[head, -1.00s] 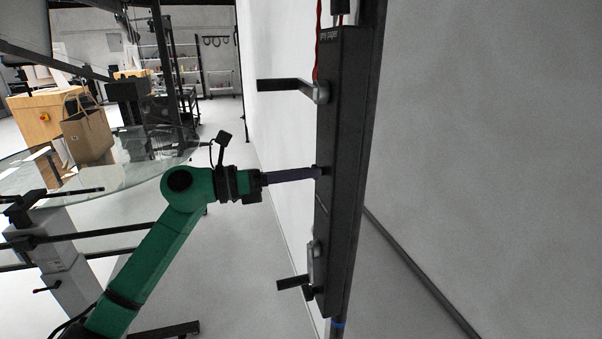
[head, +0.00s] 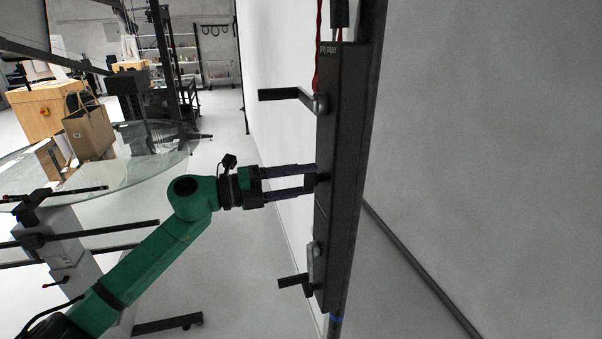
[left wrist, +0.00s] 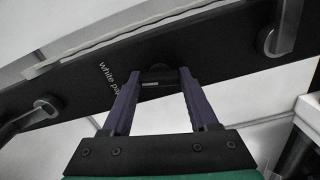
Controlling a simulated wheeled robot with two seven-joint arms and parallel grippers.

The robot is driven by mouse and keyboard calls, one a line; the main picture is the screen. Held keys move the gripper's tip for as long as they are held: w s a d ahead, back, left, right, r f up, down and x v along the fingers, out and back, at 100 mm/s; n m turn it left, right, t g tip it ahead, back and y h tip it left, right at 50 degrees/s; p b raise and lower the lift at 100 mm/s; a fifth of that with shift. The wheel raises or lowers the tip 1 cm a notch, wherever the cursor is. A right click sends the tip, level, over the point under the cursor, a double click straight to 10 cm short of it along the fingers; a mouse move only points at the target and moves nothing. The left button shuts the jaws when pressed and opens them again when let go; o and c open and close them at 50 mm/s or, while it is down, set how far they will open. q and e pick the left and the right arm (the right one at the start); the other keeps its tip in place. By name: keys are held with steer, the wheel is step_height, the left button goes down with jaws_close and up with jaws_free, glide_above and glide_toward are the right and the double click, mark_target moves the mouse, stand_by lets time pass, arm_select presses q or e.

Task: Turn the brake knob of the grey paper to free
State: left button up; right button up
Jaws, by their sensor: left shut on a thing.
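A long dark panel (head: 340,120) stands upright on the wall frame, with a small "grey paper" label at its top. A small dark brake knob (head: 321,180) sits midway down the panel's left face. My left gripper (head: 311,180) points right at it, its two purple fingers one above the other. In the left wrist view the fingers (left wrist: 157,84) are shut on the dark knob (left wrist: 156,72), which has a short light mark. Its setting is hard to read. A "white pa..." label shows beside it, partly hidden by a finger. My right gripper is out of view.
An upper crank handle (head: 290,96) and a lower crank handle (head: 294,282) stick out left from the panel, above and below my gripper. A glass table (head: 150,160) with a paper bag (head: 88,128) stands at left. Open floor lies between.

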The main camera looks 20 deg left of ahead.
arm_select(q)
steer(key=shift+n+p, duration=0.7)
steer(key=shift+n, duration=0.5)
steer(key=o, duration=1.4)
steer(key=b+v, duration=0.9)
steer(key=v, duration=0.5)
steer(key=shift+s+a, duration=0.1)
steer(key=shift+a, duration=0.2)
